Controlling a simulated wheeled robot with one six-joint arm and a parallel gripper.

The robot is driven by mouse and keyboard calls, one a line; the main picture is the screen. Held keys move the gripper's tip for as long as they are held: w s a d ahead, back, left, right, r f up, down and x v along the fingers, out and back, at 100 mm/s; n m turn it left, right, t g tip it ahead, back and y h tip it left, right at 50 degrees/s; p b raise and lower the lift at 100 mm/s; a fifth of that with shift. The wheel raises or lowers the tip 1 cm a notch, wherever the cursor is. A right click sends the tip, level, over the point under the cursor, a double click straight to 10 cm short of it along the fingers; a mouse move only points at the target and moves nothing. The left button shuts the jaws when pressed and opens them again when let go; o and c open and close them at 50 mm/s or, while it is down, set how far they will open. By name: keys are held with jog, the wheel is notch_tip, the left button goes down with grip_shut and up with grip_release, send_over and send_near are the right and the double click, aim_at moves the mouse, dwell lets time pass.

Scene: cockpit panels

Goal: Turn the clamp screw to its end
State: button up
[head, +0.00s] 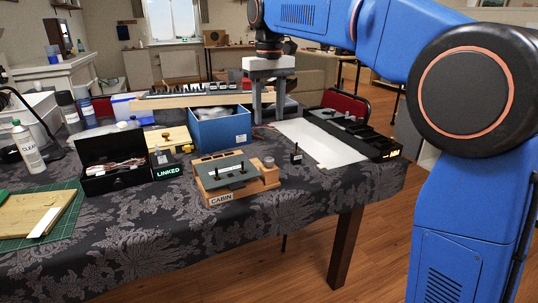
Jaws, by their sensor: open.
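My gripper (269,118) points straight down over the back of the table, just right of the blue box. Its two grey fingers are apart with nothing seen between them. I cannot tell for sure which part is the clamp screw. A wooden block with a grey-green top and the label CABIN (221,197) stands near the table's front edge, with small black upright parts on top. A small round knob-like piece (268,162) sits at its right end. A small black upright piece (296,154) stands apart to the right, near the white sheet.
The blue open box (221,132) stands beside my gripper. A black tray (352,134) lies at the right edge, next to the white sheet (318,143). The front cloth is clear.

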aim_at(269, 159)
notch_tip(269, 159, down, 14)
jog(key=shift+r, duration=0.2)
dwell(0.4)
jog(key=c, duration=1)
